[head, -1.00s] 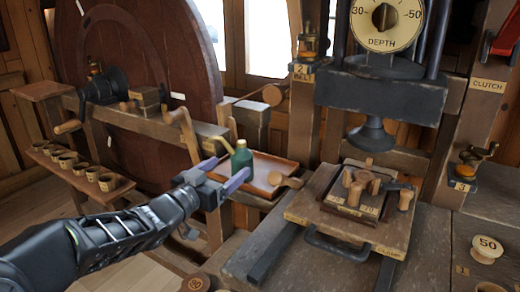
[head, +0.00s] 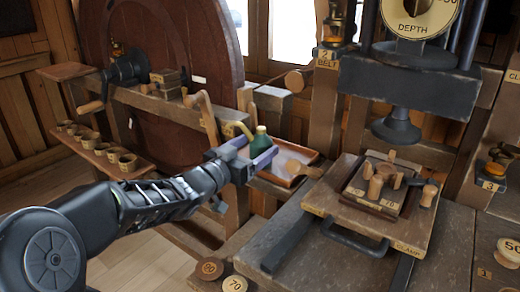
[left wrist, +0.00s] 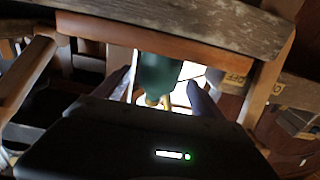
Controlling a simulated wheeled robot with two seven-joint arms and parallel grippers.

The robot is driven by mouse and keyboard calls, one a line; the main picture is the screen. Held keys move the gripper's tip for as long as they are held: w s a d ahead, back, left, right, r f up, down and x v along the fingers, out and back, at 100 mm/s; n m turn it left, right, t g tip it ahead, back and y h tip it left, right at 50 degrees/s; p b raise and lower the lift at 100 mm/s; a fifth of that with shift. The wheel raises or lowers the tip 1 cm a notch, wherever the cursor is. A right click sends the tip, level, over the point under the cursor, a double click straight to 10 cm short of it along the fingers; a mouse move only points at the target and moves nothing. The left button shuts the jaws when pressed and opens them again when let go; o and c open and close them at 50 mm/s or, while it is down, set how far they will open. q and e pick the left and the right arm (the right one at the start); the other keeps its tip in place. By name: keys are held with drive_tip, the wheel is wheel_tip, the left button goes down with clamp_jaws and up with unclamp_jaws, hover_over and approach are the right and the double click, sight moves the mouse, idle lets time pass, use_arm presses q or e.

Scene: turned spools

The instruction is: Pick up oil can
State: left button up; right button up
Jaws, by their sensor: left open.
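The oil can (head: 261,143) is a small green can with a yellow spout, standing at the left end of a shallow wooden tray (head: 297,180). My left gripper (head: 248,160) is at the can in the head view, its purple-grey fingers spread. In the left wrist view the green can (left wrist: 158,75) shows between the two fingers of the gripper (left wrist: 160,88), with an apparent gap on each side. The can's lower part is hidden behind the fingers in the head view. My right gripper is not in view.
A press with a board (head: 324,199) and black handle stands right of the tray. A large wooden wheel (head: 160,60) stands behind, and a shelf of small cups (head: 103,149) is at the left. Numbered discs (head: 234,285) lie at the front.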

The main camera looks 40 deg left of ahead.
use_arm(q)
drive_tip(key=w, duration=0.5)
drive_tip(key=shift+w+d, duration=0.1)
drive_tip(key=shift+d, duration=0.05)
idle(0.5)
drive_tip(key=c, duration=1.6)
wheel_tip(320, 180, up, 10)
drive_tip(key=p, duration=0.3)
